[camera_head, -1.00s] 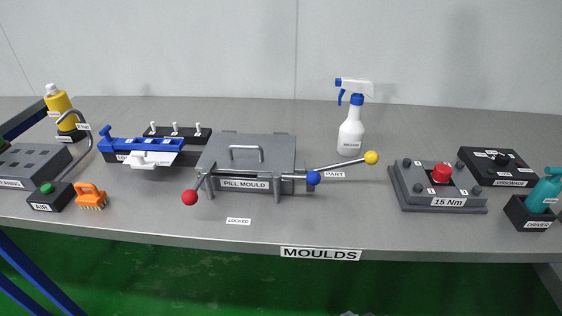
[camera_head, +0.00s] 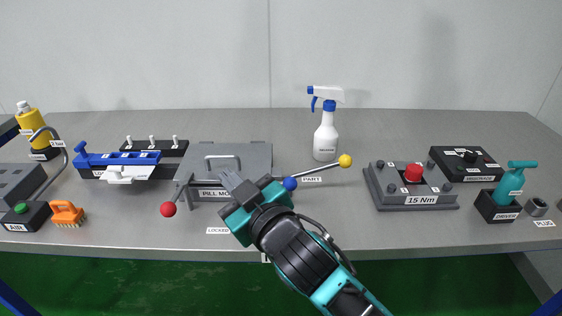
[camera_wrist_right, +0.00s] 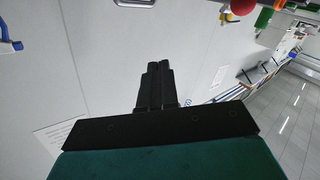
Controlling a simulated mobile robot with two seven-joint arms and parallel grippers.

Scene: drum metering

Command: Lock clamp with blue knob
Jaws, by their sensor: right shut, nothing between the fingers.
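The grey pill mould (camera_head: 257,158) stands at the middle of the bench. The blue knob (camera_head: 290,184) is at its front right corner, just right of my right gripper. A lever with a yellow knob (camera_head: 345,161) reaches out to the right behind the blue knob. A lever with a red knob (camera_head: 168,209) points down and left at the front left. My right gripper (camera_head: 229,178) is shut and empty in front of the mould, apart from the blue knob in the picture, hiding part of the mould's front and label. Its closed fingers show in the right wrist view (camera_wrist_right: 154,72). My left gripper is not in view.
A spray bottle (camera_head: 325,135) stands behind the yellow knob. A torque box (camera_head: 415,190) with a red button stands to the right. A blue clamp fixture (camera_head: 125,158) and an orange brush (camera_head: 67,213) are to the left. The bench between mould and torque box is mostly clear.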

